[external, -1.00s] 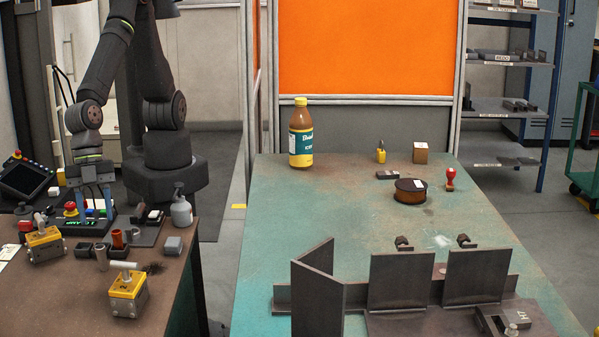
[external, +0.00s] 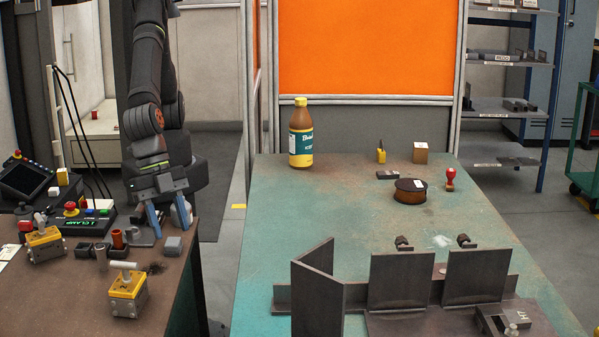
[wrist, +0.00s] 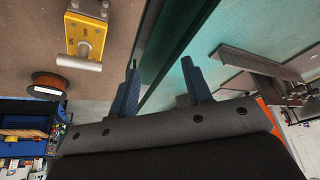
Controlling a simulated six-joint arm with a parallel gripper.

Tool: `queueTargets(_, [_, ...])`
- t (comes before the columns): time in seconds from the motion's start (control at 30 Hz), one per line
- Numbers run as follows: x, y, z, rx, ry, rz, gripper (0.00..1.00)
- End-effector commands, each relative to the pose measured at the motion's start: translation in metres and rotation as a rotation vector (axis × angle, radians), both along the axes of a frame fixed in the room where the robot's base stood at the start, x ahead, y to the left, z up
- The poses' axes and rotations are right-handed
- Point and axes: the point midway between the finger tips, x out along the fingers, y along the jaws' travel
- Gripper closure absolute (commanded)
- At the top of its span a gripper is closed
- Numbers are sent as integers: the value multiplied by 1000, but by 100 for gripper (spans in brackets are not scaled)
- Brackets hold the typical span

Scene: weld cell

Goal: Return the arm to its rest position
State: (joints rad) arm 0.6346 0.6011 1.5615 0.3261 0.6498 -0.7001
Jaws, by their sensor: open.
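My gripper (external: 170,220) is open and empty, its two blue fingers spread apart and pointing down. In the external view it hangs near the right rear edge of the brown bench (external: 165,290), in front of the grey spray bottle (external: 187,208), which it partly hides. In the wrist view my gripper (wrist: 160,68) has nothing between its fingers, and the dark green bench side shows behind them. My arm comes down from the top of the external view, with its upper part cut off.
Yellow switch magnets (external: 126,290), small cups and a clamp button box (external: 80,222) stand on the brown bench. The green table (external: 262,240) holds a brown bottle (external: 301,140), a wire spool (external: 410,191) and upright steel plates (external: 402,280). A floor gap separates the benches.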

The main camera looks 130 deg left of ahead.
Motion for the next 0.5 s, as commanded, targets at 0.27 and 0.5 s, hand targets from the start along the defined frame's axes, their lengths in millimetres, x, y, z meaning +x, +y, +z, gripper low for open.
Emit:
queueTargets(0.27, [18,15,1,0,-1,35,55])
queueTargets(0.5, [19,16,1,1,0,37,55])
